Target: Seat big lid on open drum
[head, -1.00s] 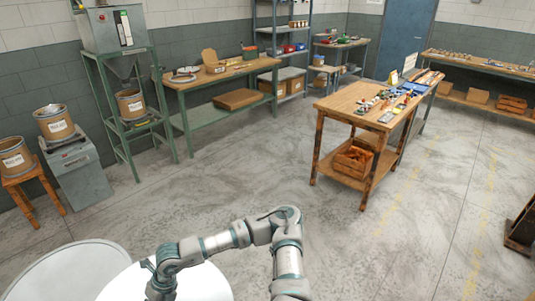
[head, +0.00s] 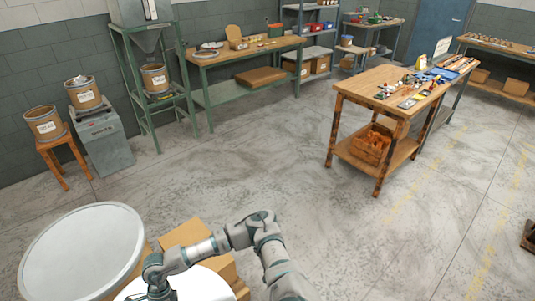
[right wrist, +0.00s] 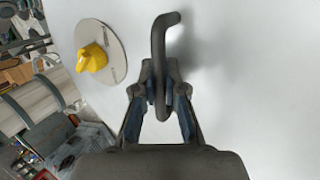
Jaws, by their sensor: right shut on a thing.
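My right gripper (right wrist: 157,95) is shut on a dark bent handle (right wrist: 165,35) that stands up from a broad white lid (right wrist: 245,80). In the head view the lid (head: 200,286) is at the bottom edge, partly cut off, with my right gripper (head: 157,292) over it. A large round grey-white top with a pale rim (head: 80,252) is left of the lid, and a tan side shows below its right edge. I cannot tell if this is the open drum or a closed one. The gap between it and the lid looks small. My left gripper is out of view.
A grey disc with a yellow knob (right wrist: 92,60) is beside the handle. Cardboard boxes (head: 190,236) stand behind the lid. Small labelled drums (head: 45,122) are at the far left. A wooden worktable (head: 372,95) stands to the right; the floor between is clear.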

